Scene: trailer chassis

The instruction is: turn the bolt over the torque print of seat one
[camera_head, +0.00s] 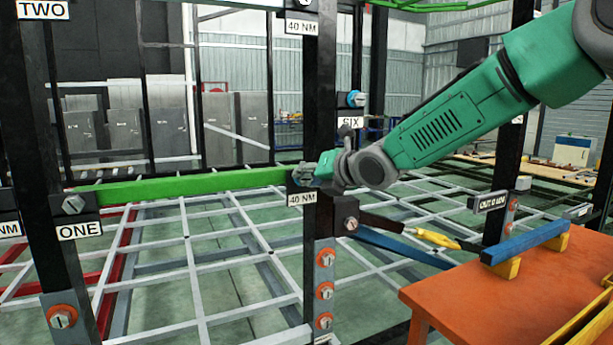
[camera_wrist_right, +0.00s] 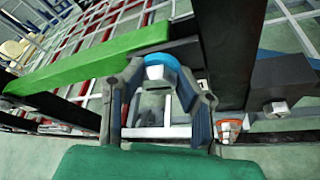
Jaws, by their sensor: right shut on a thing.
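My right gripper (camera_head: 318,172) reaches in from the upper right and meets the dark post at the right end of the green bar (camera_head: 190,186). It is shut on the bolt (camera_head: 301,174) over a "40 NM" print (camera_head: 301,199); it hides much of the bolt. In the right wrist view the bolt head (camera_wrist_right: 160,76), with a blue ring around it, sits between the fingers of the gripper (camera_wrist_right: 160,102). The "ONE" label (camera_head: 80,231) is at the bar's left end, under another bolt (camera_head: 73,204). My left gripper is not in view.
An orange table (camera_head: 530,290) with a blue bar (camera_head: 525,242) on yellow blocks stands at the lower right. Bolts with orange rings (camera_head: 324,291) line the post below. A blue-ringed bolt (camera_head: 355,98) is above the "SIX" label (camera_head: 350,122). White grid rails (camera_head: 190,270) cover the floor.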

